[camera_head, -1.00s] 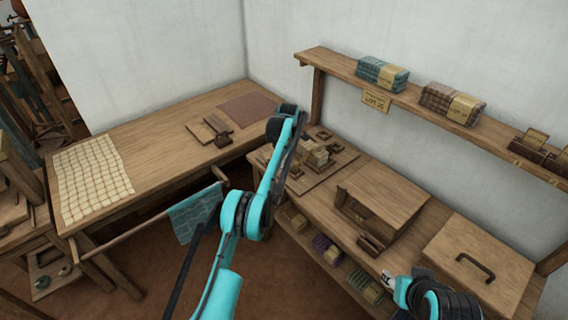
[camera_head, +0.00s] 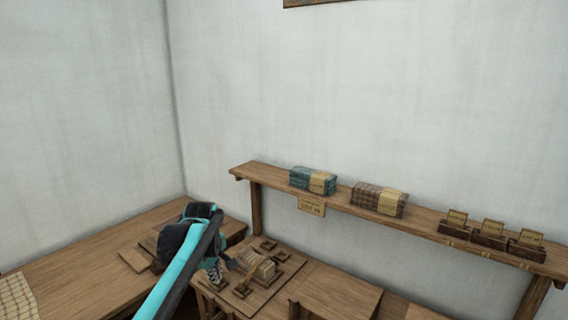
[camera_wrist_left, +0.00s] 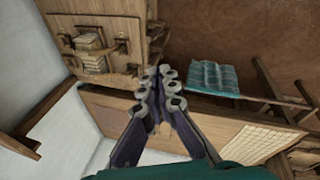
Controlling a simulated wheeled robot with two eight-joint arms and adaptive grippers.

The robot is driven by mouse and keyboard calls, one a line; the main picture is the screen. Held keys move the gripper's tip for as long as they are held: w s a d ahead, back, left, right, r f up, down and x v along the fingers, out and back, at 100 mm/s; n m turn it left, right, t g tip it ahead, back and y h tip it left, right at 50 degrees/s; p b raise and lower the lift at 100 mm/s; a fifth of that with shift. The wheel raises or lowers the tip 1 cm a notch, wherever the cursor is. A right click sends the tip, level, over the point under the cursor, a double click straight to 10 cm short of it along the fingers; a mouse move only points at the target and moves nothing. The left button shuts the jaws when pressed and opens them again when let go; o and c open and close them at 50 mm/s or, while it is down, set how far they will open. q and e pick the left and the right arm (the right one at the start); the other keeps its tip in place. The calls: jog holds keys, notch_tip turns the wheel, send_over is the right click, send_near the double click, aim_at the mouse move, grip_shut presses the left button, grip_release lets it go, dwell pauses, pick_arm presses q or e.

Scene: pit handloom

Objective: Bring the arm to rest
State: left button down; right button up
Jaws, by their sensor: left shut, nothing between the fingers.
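My left arm comes in from the bottom left in the head view and bends at a dark joint over the corner between the two tables. My left gripper (camera_head: 215,272) hangs down beyond that bend, partly hidden by the arm, close to the left edge of the board with small stacked pieces (camera_head: 262,272). In the left wrist view the fingers of this gripper (camera_wrist_left: 160,76) are together with nothing between them. My right gripper is not in view.
A wall shelf (camera_head: 420,222) holds a teal bundle (camera_head: 312,180), a brown bundle (camera_head: 378,199) and labelled card holders (camera_head: 490,236). In the left wrist view a teal cloth (camera_wrist_left: 213,78) hangs on a rod and a checked cloth (camera_wrist_left: 250,145) lies flat.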

pick_arm(q)
jog(key=s+m+t, duration=0.2)
jog(key=s+m, duration=0.5)
jog(key=s, duration=0.8)
jog(key=s+f+m+t, duration=0.1)
jog(key=s+f+m, duration=0.2)
jog(key=s, duration=0.3)
jog(key=s+d+f+m+b, duration=0.1)
jog(key=s+f+m, duration=0.2)
jog(key=s+f, duration=0.2)
jog(key=s, duration=0.2)
jog(key=shift+s+d+f+m+t, duration=0.15)
jog(key=shift+s+f+m+t, duration=0.15)
jog(key=shift+f+t, duration=0.1)
